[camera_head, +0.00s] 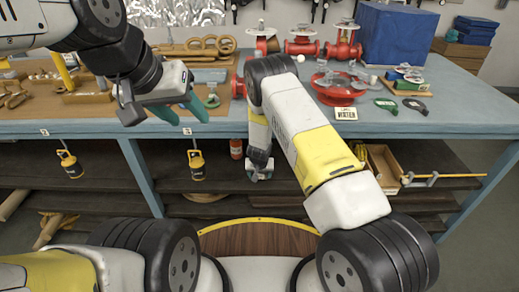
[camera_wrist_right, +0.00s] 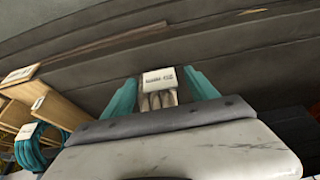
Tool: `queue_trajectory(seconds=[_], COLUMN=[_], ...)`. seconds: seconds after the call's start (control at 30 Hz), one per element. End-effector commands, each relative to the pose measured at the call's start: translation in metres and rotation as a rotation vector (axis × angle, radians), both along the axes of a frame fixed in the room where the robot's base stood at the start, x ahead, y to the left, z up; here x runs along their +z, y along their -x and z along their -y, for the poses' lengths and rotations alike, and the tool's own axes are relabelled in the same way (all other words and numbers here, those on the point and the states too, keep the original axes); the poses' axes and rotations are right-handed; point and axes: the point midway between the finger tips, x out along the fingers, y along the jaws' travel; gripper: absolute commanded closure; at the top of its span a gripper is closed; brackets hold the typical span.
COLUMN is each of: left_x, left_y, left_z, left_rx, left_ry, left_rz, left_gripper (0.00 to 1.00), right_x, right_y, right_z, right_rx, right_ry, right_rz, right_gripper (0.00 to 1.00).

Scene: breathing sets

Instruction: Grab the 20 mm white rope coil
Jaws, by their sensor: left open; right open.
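In the right wrist view, a pale strand bundle, apparently the white rope coil (camera_wrist_right: 155,102), shows with a white label card (camera_wrist_right: 159,79) above it; the print is too small to read. My right gripper (camera_wrist_right: 160,76) is open, with one teal finger on each side of the bundle; contact cannot be told. In the head view, my right gripper (camera_head: 260,170) is at the lower shelf, under the tabletop, and the coil is mostly hidden there. My left gripper (camera_head: 187,108) is open and empty near the table's front edge.
A blue-framed workbench (camera_head: 150,128) has a dark lower shelf (camera_head: 430,160). A wooden box (camera_head: 385,165) stands to the right of my right gripper. A teal coil (camera_wrist_right: 35,150) shows in the wrist view. Yellow canisters (camera_head: 196,165) hang at the front. Red valves (camera_head: 338,88) are on top.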

Motion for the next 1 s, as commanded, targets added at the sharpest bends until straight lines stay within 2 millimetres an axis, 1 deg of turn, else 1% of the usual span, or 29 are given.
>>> queue_trajectory(seconds=[0.03,0.1,0.23,0.33,0.5,0.53,0.6,0.67,0.7,0.77,0.8,0.87,1.0], left_x=[0.0,0.0,0.0,0.0,0.0,0.0,0.0,0.0,0.0,0.0,0.0,0.0,0.0], left_y=[0.0,0.0,0.0,0.0,0.0,0.0,0.0,0.0,0.0,0.0,0.0,0.0,0.0], left_z=[0.0,0.0,0.0,0.0,0.0,0.0,0.0,0.0,0.0,0.0,0.0,0.0,0.0], left_rx=[0.0,0.0,0.0,0.0,0.0,0.0,0.0,0.0,0.0,0.0,0.0,0.0,0.0], left_ry=[0.0,0.0,0.0,0.0,0.0,0.0,0.0,0.0,0.0,0.0,0.0,0.0,0.0], left_rz=[0.0,0.0,0.0,0.0,0.0,0.0,0.0,0.0,0.0,0.0,0.0,0.0,0.0], left_gripper=[0.52,0.52,0.52,0.52,0.52,0.52,0.52,0.52,0.52,0.52,0.52,0.52,0.52], right_x=[-0.009,-0.019,-0.031,-0.035,-0.034,-0.034,-0.034,-0.034,-0.034,-0.034,-0.034,-0.034,-0.033], right_y=[-0.004,-0.009,-0.015,-0.016,-0.017,-0.017,-0.017,-0.016,-0.016,-0.016,-0.017,-0.017,-0.017], right_z=[0.0,0.0,0.0,-0.001,0.0,0.0,0.0,0.0,0.0,0.0,0.0,0.0,0.0], right_rx=[0.001,0.001,0.001,0.001,0.001,0.001,0.001,0.001,0.001,0.001,0.001,0.001,0.001], right_ry=[0.002,0.001,0.0,0.0,0.0,0.0,0.0,0.0,0.0,0.0,0.0,0.0,0.0], right_rz=[-0.001,0.0,-0.001,0.0,0.0,0.0,0.0,0.0,0.0,0.0,0.0,0.0,0.002], right_gripper=[0.33,0.33,0.33,0.33,0.33,0.35,0.48,0.6,0.68,0.8,0.88,0.99,1.0])
